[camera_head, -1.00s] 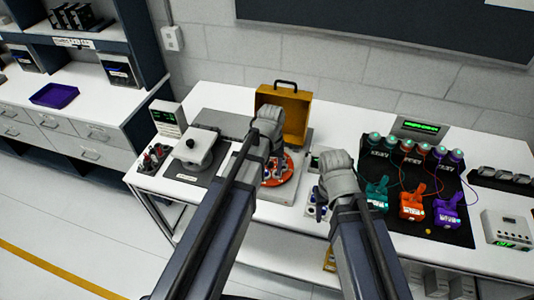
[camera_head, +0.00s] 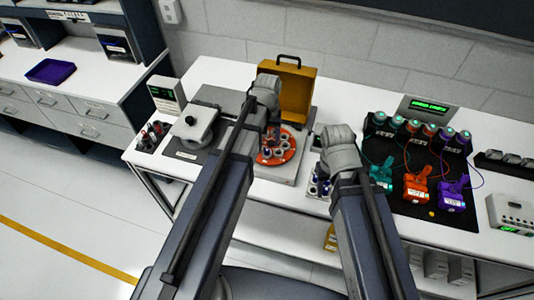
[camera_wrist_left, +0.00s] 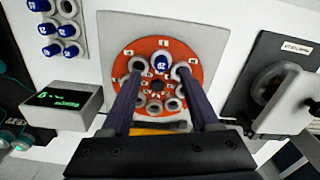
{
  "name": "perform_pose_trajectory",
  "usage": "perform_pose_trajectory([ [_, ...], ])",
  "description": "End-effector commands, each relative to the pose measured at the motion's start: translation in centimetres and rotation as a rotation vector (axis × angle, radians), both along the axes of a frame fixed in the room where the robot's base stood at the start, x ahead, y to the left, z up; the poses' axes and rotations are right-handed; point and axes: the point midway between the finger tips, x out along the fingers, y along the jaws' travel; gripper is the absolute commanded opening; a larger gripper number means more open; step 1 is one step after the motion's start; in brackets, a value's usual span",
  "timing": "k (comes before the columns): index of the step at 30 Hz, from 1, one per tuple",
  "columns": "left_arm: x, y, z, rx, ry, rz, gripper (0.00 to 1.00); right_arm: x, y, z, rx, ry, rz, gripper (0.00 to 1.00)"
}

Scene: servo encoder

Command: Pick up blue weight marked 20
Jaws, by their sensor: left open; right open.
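An orange round disc (camera_head: 290,152) with several holders sits on a grey base; it also shows in the left wrist view (camera_wrist_left: 203,57). A blue-topped weight (camera_wrist_left: 161,63) stands near the disc's upper edge in the left wrist view. Its number is too small to read surely. My left gripper (camera_wrist_left: 158,72) is open above the disc, with this weight between its fingers but no clear grip. In the head view my left gripper (camera_head: 272,128) partly hides the disc. My right gripper (camera_head: 320,175) is open by a rack of blue-topped weights (camera_wrist_left: 68,30), seen in the left wrist view.
A yellow case (camera_head: 297,92) stands behind the disc. A green display box (camera_wrist_left: 55,105) is beside it in the left wrist view. A grey device (camera_head: 197,127) stands left. A black mat (camera_head: 405,203) with coloured clamps and wires lies right.

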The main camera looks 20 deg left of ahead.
Motion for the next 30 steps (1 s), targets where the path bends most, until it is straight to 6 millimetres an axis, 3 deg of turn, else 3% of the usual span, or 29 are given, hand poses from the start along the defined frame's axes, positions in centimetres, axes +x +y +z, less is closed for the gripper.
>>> perform_pose_trajectory([
  [13, 0.2, 0.2, -4.9, 0.000, 0.000, 0.000, 0.62, 0.0, 0.0, -4.9, 0.000, 0.000, 0.001, 0.50],
  [23, 0.2, 0.2, -5.0, 0.000, 0.000, 0.000, 0.62, 0.0, 0.0, -5.1, 0.000, 0.000, 0.000, 0.50],
  [30, 0.2, 0.2, -5.1, 0.000, 0.000, 0.000, 0.35, 0.0, 0.0, -5.1, 0.000, 0.000, 0.000, 0.50],
])
